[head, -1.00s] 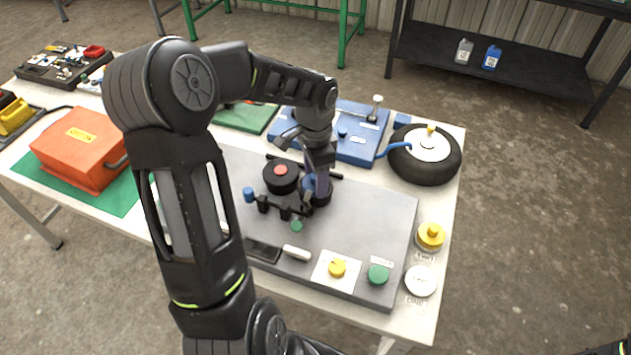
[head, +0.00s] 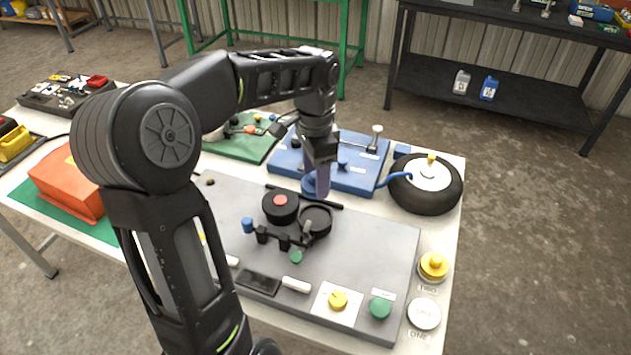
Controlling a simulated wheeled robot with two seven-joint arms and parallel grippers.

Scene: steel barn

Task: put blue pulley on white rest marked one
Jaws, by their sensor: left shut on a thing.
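My left gripper (head: 318,184) is shut on the blue pulley (head: 309,187), which shows partly beside the dark fingers. They are above the back part of the grey board, behind the round black holder (head: 316,219). The white rest marked one (head: 424,313) is a round white disc at the table's front right corner, with nothing on it. The gripper is well to the left of and behind this rest. My right gripper is out of view.
A yellow knobbed piece (head: 433,264) sits on the rest behind the white one. A black drum with a red centre (head: 281,206) stands left of the holder. A wheel (head: 426,183) and a blue board (head: 358,177) lie at the back right.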

